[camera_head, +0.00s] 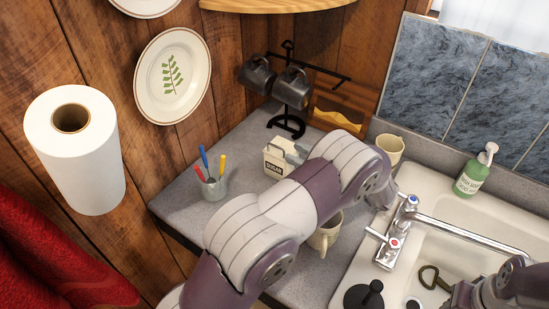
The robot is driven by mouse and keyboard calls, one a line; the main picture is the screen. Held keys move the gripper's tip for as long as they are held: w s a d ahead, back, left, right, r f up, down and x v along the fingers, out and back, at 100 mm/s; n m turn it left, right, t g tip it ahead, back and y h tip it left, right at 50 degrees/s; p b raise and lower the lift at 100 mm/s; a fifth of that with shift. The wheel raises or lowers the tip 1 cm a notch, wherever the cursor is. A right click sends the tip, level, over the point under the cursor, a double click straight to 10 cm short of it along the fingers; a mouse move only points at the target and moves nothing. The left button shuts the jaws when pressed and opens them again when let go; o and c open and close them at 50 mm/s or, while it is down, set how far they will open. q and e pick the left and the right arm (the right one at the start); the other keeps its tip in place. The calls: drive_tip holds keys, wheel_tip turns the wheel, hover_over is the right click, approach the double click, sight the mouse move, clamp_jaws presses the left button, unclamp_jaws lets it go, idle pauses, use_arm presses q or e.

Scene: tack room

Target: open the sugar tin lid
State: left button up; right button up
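The sugar tin (274,163) is a small pale box with a dark SUGAR label, standing on the grey counter behind my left arm. Its lid is hard to make out, and I cannot tell whether it is open. My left arm reaches across the counter from the lower left.
A pen cup (214,188) stands left of the tin, and a black mug stand (288,120) behind it. A cream mug (325,236) and a beige cup (391,148) are near my arm. The sink (508,222) with tap and green soap bottle (471,178) lies right.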

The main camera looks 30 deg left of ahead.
sight(275, 146)
use_arm(q)
drive_tip(key=a, duration=0.2)
drive_tip(key=a+p, duration=0.1)
drive_tip(key=a, duration=0.1)
drive_tip(key=a+p, duration=0.1)
drive_tip(key=a, duration=0.2)
drive_tip(key=shift+w+f, duration=0.2)
drive_tip(key=shift+f, duration=0.1)
drive_tip(key=shift+a+f, duration=0.1)
drive_tip(key=shift+a, duration=0.15)
drive_tip(key=shift+w+d, duration=0.1)
use_arm(e)
drive_tip(key=shift+d+r, duration=0.1)
drive_tip(key=shift+r, duration=0.55)
use_arm(q)
drive_tip(key=shift+c, duration=0.3)
clamp_jaws()
